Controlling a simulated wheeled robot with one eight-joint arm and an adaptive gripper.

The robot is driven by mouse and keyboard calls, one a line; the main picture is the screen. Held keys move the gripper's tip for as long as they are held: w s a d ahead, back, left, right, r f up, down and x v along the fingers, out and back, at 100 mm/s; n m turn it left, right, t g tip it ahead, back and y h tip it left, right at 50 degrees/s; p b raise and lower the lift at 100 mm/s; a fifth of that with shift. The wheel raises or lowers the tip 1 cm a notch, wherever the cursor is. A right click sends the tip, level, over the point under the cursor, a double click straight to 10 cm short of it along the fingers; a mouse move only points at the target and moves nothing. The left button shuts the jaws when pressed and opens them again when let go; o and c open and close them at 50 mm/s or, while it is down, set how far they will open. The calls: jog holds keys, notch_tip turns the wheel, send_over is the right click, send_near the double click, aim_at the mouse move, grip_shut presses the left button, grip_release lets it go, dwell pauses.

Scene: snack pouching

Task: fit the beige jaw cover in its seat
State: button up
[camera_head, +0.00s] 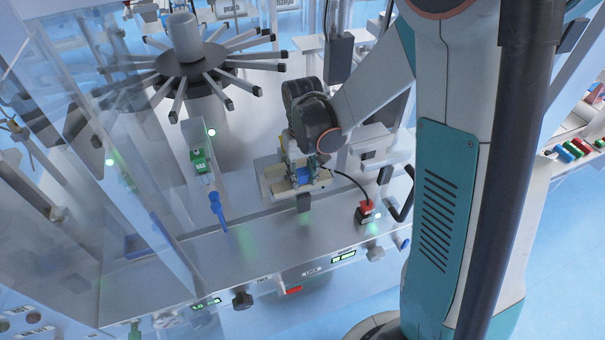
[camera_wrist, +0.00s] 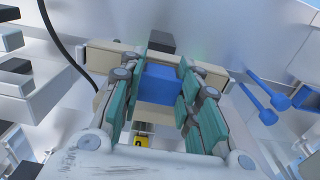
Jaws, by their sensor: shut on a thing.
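My gripper (camera_head: 302,173) is low over the machine's steel deck, at the beige jaw parts (camera_head: 277,183). In the wrist view its two green-padded fingers (camera_wrist: 160,92) stand on either side of a blue block (camera_wrist: 160,83) and close on it. The beige jaw cover (camera_wrist: 112,58) shows as a bar passing behind the fingers, out on both sides, with the blue block at its middle. More beige shows below the block, partly hidden by the fingers. I cannot tell whether the cover touches its seat, which is hidden.
A red-topped button box (camera_head: 366,213) with a black cable is to the right. A blue lever (camera_head: 217,209) and a green device (camera_head: 202,160) are left. A spoked wheel (camera_head: 190,62) stands behind, clear panels at left.

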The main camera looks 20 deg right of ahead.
jog(key=shift+f+b, duration=0.35)
jog(key=shift+f, duration=0.05)
jog(key=o, duration=1.2)
jog(key=shift+c, duration=0.2)
jog(key=shift+r, duration=0.1)
notch_tip(320, 180, up, 12)
